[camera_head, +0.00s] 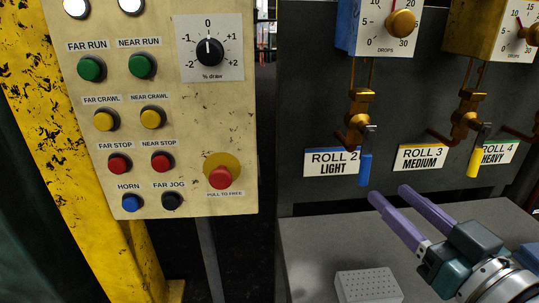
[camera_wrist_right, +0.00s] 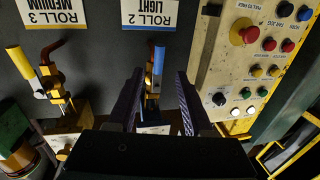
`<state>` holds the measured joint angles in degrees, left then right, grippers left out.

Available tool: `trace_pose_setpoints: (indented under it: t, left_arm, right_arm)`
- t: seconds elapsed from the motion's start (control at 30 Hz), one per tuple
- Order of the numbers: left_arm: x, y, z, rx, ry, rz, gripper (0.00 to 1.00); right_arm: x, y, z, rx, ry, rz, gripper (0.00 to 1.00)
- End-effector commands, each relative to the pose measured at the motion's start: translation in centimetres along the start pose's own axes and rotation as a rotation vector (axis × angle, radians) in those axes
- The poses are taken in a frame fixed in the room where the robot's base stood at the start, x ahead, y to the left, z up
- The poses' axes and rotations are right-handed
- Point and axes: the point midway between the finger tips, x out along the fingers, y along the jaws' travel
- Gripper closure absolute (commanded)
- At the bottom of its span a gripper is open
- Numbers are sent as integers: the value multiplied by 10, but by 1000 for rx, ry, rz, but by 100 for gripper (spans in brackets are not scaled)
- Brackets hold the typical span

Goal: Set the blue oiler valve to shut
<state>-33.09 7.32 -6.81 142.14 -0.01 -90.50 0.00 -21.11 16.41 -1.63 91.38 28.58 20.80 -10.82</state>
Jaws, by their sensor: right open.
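The blue oiler valve's handle (camera_head: 365,169) hangs down from a brass valve body (camera_head: 358,118) above ROLL 2 LIGHT, overlapping the right end of that label (camera_head: 327,162). My right gripper (camera_head: 390,193) has two purple fingers, open and empty, just below and to the right of the handle's lower end. In the right wrist view, which is upside down, the blue handle (camera_wrist_right: 158,63) lies between the lines of the open fingers (camera_wrist_right: 160,74). I cannot tell whether they touch it. My left gripper is not in view.
A yellow-handled valve (camera_head: 475,160) hangs to the right, by ROLL 3 MEDIUM. A button panel (camera_head: 190,120) with a red stop knob (camera_head: 220,177) stands left. A grey ledge (camera_head: 320,245) lies below, with a perforated block (camera_head: 368,287). Oiler boxes (camera_head: 375,35) sit above the valves.

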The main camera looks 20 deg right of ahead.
Motion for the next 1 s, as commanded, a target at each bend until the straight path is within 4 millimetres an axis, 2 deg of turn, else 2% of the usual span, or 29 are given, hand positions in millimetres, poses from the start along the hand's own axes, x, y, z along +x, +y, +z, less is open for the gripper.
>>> trace_pose_setpoints:
  t: [0.3, 0.5, 0.87, 1.0]
  left_arm:
    - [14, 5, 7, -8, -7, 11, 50]
    - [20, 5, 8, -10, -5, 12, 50]
    - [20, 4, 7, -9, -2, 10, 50]
    - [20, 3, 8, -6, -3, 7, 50]
  right_arm:
    - [59, -1, 0, 1, 3, -2, 49]
    - [84, -1, 0, 1, 1, -2, 49]
    - [91, -1, -2, 1, -2, -3, 49]
    - [91, -1, -2, 1, -2, -3, 62]
